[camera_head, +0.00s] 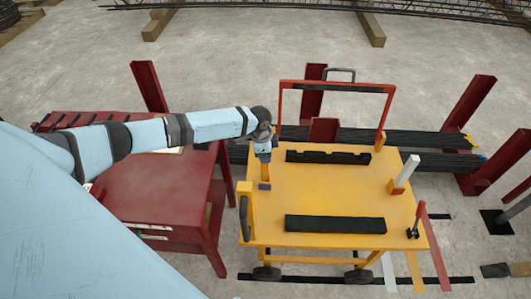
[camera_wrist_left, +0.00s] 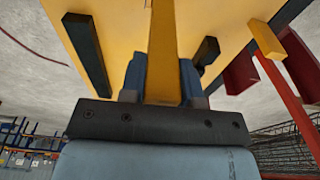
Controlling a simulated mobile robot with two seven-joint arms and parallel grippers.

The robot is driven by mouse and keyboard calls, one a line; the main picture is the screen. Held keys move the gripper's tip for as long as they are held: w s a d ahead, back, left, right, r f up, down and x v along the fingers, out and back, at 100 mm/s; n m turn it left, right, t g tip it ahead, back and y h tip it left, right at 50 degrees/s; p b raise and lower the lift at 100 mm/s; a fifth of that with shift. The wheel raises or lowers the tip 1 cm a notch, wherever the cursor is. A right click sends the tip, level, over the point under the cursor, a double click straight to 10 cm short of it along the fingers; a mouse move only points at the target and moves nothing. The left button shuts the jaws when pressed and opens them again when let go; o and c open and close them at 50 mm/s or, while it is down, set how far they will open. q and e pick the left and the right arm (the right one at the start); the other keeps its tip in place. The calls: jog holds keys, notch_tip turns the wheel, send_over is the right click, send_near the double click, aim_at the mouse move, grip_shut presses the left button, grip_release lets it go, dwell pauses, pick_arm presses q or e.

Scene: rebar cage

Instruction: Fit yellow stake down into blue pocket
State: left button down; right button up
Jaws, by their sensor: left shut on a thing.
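My left gripper (camera_head: 263,150) is over the left part of the yellow cart top (camera_head: 300,200), shut on the yellow stake (camera_head: 265,171). The stake points down below the fingers. Its lower end shows right at the small dark blue pocket (camera_head: 264,186) on the cart top; I cannot tell whether it is inside or just above. In the left wrist view the stake (camera_wrist_left: 162,45) runs between the two blue fingers (camera_wrist_left: 162,82) of the gripper; the pocket is not clear there. My right gripper is not in view.
Two black notched or flat bars (camera_head: 328,157) (camera_head: 335,224) lie across the cart. A white stake (camera_head: 407,170) and a red stake (camera_head: 419,214) stand tilted in view at its right side. A red handle frame (camera_head: 337,84) rises at the back. A red table (camera_head: 150,185) stands left.

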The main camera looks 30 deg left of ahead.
pick_arm(q)
jog(key=shift+f+b, duration=0.3)
jog(key=shift+f, duration=0.4)
jog(key=c, duration=0.8)
grip_release()
jog(key=r, duration=0.4)
jog(key=a+r, duration=0.1)
jog(key=r, duration=0.4)
jog(key=s+r, duration=0.1)
jog(key=r, duration=0.3)
jog(key=shift+a+r, duration=0.2)
jog(key=shift+r, duration=0.2)
jog(key=shift+f, duration=0.1)
